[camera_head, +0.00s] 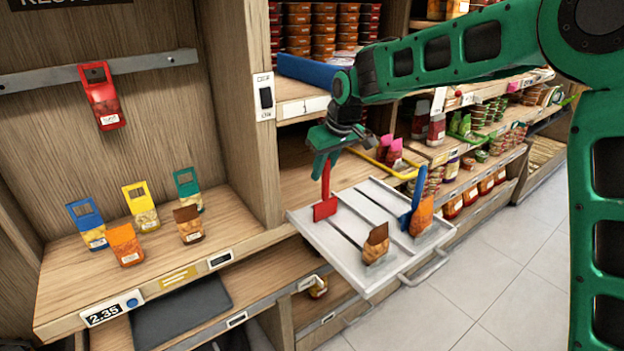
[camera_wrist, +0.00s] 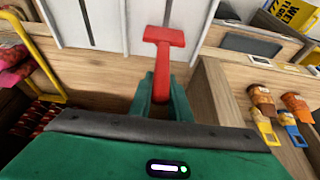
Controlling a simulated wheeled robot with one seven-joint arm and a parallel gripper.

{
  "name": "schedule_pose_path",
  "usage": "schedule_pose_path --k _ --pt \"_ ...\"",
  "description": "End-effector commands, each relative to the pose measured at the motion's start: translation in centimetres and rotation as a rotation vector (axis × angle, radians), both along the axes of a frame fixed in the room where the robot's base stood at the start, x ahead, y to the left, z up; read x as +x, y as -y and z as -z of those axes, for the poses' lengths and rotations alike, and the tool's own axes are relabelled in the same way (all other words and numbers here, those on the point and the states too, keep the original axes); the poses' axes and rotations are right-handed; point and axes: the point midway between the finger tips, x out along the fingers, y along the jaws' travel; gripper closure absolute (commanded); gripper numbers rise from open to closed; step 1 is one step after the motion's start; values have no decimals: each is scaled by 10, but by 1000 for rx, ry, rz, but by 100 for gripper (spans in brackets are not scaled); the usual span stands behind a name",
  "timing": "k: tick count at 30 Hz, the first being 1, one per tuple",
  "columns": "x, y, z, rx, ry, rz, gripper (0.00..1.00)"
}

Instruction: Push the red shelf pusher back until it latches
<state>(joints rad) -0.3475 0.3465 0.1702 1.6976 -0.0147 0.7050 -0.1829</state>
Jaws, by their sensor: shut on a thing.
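The red shelf pusher (camera_head: 325,208) stands at the left end of the pale slatted tray (camera_head: 342,238), its flat red plate low and its stem rising. In the wrist view the red pusher (camera_wrist: 163,37) shows its plate at the top and its stem running down between my fingers. My gripper (camera_head: 328,152) is shut on the upper stem; in the wrist view my gripper (camera_wrist: 161,95) has a green finger on either side of it. The stem's end is hidden between the fingers. I cannot see a latch.
On the tray are a blue pusher (camera_head: 412,203), a brown packet (camera_head: 376,243) and an orange packet (camera_head: 422,216). A wooden upright (camera_head: 242,110) stands left of the tray. Stocked shelves lie behind; open floor is at the right front.

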Motion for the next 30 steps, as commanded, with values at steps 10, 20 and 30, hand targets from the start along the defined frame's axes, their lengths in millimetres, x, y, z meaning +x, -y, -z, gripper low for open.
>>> schedule_pose_path --k 10,20,30 --pt "11 10 -1 -1 4 21 100" --pt "9 10 -1 0 3 18 64" --pt "5 11 -11 0 4 16 64"
